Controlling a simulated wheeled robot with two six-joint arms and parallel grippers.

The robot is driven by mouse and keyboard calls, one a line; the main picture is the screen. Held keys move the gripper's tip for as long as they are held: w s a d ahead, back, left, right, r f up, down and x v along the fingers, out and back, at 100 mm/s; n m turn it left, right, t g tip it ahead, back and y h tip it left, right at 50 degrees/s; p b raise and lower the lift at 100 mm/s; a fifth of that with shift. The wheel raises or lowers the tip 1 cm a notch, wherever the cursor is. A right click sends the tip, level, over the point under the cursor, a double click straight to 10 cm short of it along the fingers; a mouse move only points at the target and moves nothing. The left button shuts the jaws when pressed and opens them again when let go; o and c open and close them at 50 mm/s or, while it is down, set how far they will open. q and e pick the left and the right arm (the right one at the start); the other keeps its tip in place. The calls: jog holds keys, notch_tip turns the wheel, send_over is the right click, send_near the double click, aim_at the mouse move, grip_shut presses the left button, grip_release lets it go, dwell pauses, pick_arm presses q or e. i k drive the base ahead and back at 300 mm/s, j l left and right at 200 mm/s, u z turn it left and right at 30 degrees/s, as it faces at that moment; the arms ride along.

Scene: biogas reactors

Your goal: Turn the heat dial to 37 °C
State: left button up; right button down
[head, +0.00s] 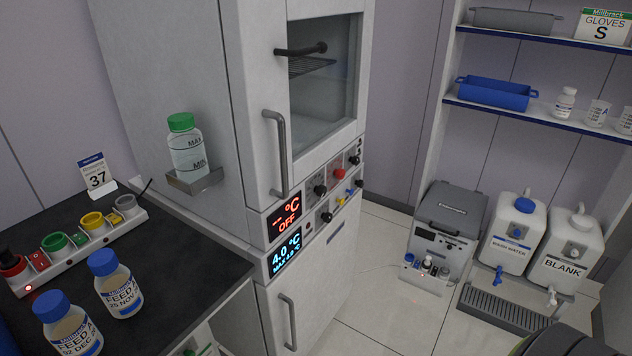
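A tall grey cabinet (190,60) stands in the middle, with a control panel across its front. The panel's upper display (285,220) shows "°C" and "OFF" in red. A black dial (320,189) with marks around it sits right of this display; its exact setting is too small to read. Another black knob (326,216) sits on the lower row. The lower display (286,254) reads 4.0 °C in cyan. A small card (97,177) on the dark bench reads 37. Neither of my grippers is in view.
Upper (277,150) and lower (288,320) door handles stick out near the panel. A green-capped bottle (187,150) sits in a side bracket. Two FEED bottles (120,290) stand on the bench (175,265). Floor (385,260) is clear right of the cabinet.

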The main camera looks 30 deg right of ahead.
aim_at(321, 191)
jog(key=i+l, duration=0.1)
jog(key=l, duration=0.95)
jog(key=i+l+u, duration=0.15)
jog(key=l, duration=0.9)
jog(key=k, duration=0.05)
